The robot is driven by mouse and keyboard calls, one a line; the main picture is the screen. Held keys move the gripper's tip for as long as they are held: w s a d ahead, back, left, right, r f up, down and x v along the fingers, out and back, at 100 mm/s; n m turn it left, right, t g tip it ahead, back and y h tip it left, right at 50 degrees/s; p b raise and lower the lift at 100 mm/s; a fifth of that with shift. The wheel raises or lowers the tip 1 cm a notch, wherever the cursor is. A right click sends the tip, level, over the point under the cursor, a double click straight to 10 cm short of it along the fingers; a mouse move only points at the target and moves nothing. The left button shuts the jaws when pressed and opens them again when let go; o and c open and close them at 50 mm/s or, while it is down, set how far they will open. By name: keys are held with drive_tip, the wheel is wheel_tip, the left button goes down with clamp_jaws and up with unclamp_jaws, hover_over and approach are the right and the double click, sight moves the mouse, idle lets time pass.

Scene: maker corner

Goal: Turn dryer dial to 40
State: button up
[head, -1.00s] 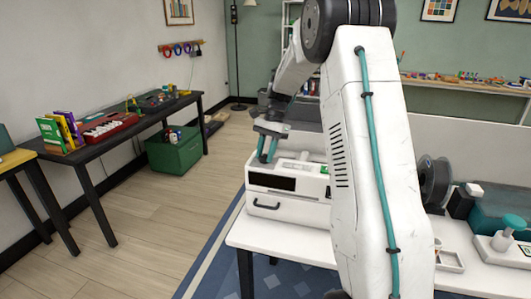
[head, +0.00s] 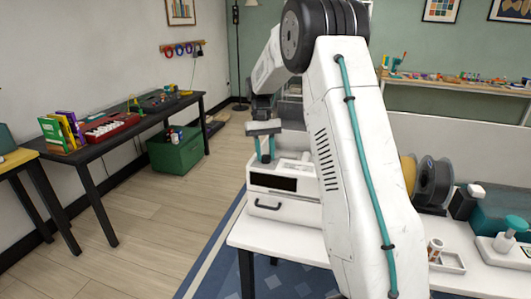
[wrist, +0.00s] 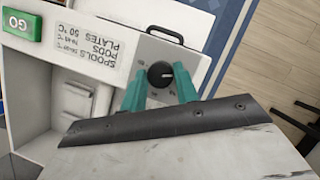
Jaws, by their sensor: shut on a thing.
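The dryer (head: 285,208) is a white box with a black display and a dark drawer handle, on the white table. In the wrist view its black round dial (wrist: 160,74) has a white pointer mark pointing right in the picture. Small marks ring the dial, too small to read. My gripper (wrist: 161,82) has its teal fingers on either side of the dial and is shut on it. In the head view my gripper (head: 265,158) is above the dryer's top left; the dial is hidden there.
A green GO button (wrist: 22,25) and an upside-down temperature label (wrist: 85,62) are beside the dial. A drawer handle (wrist: 165,34) lies beyond it. Filament spools (head: 433,182) and a teal-topped dispenser (head: 505,238) stand on the table at right.

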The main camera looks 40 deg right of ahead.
drive_tip(key=shift+n+h, duration=0.5)
drive_tip(key=shift+n, duration=0.8)
drive_tip(key=shift+a, duration=0.1)
drive_tip(key=o, duration=1)
drive_tip(key=shift+c, duration=0.2)
drive_tip(key=shift+r, duration=0.1)
drive_tip(key=v, duration=0.7)
drive_tip(key=shift+w+r, duration=0.25)
